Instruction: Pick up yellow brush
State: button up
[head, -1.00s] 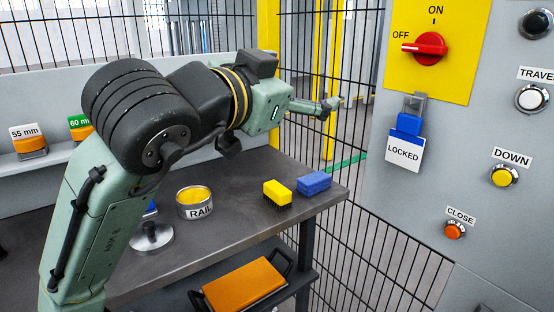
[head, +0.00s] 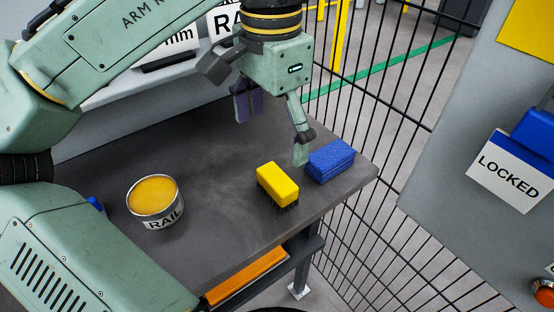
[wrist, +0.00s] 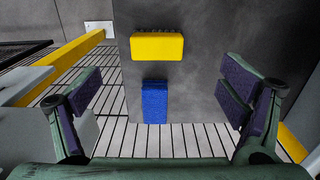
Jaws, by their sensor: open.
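The yellow brush (head: 278,184) lies on the dark table with its yellow back up and dark bristles down. In the wrist view the brush (wrist: 157,46) is beyond the fingertips, near the top centre. A blue block (head: 331,160) lies just to its right, apart from it. In the wrist view the blue block (wrist: 155,101) sits between the brush and my gripper. My gripper (head: 272,135) points down above the table, behind the brush, with its fingers wide apart. In the wrist view the gripper (wrist: 165,110) is open and empty, and touches neither thing.
The dark table (head: 225,225) has clear room left of the brush. An open tin (head: 154,200) labelled RAIL stands further left. A black wire fence (head: 385,130) runs beside the table's right edge. A grey control panel (head: 450,215) stands at the right.

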send_over(277, 177)
jog(key=f, duration=0.4)
jog(key=shift+s+a+f, duration=0.15)
jog(key=shift+a+f, duration=0.15)
jog(key=shift+f, duration=0.05)
jog(key=shift+d+f+p, duration=0.15)
jog(key=shift+f+p, duration=0.15)
jog(key=shift+f, duration=1.2)
jog(key=shift+d+f+p, duration=0.15)
jog(key=shift+f+p, duration=0.1)
jog(key=shift+f, duration=1.2)
jog(key=shift+c, duration=0.4)
jog(key=c, duration=1.2)
jog(key=shift+r, duration=0.1)
jog(key=shift+c, duration=0.2)
jog(key=shift+r, duration=0.5)
notch_tip(277, 177, up, 2)
jog(key=shift+r+b, duration=0.15)
jog(key=shift+b, duration=0.35)
jog(key=s+d+b, duration=0.1)
jog(key=s+d, duration=0.1)
jog(key=s, duration=0.5)
jog(key=s+d+r+b, duration=0.1)
jog(key=s+d+b, duration=0.1)
jog(key=s, duration=0.5)
jog(key=shift+s+d+r, duration=0.3)
jog(key=shift+s+d, duration=0.1)
jog(key=shift+d, duration=0.45)
